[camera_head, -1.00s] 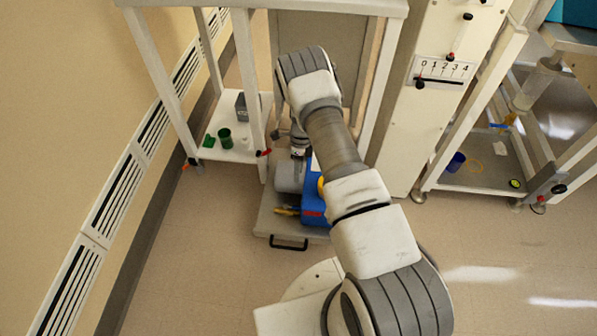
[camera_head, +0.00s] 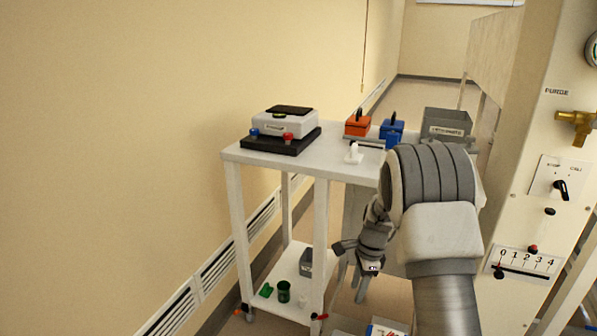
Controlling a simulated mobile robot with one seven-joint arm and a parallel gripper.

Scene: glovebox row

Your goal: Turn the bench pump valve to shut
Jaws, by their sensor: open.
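No valve is clearly identifiable as the bench pump valve. At the bottom edge, a blue and white part (camera_head: 385,330) shows, probably the top of the blue floor unit visible earlier; most of it is out of frame. A brass valve (camera_head: 577,122) sits on the white panel at the right, under the word PURGE. My gripper (camera_head: 350,288) points downward with its fingers apart and empty, in front of the white cart's right side. It is apart from the brass valve. My arm hides part of the cart.
The white cart (camera_head: 235,156) carries a white device (camera_head: 285,122) on a black base, an orange box (camera_head: 357,125), a blue box (camera_head: 391,131) and a grey bin (camera_head: 447,121). Its lower shelf holds a green cup (camera_head: 284,291). The panel (camera_head: 520,215) stands close on the right.

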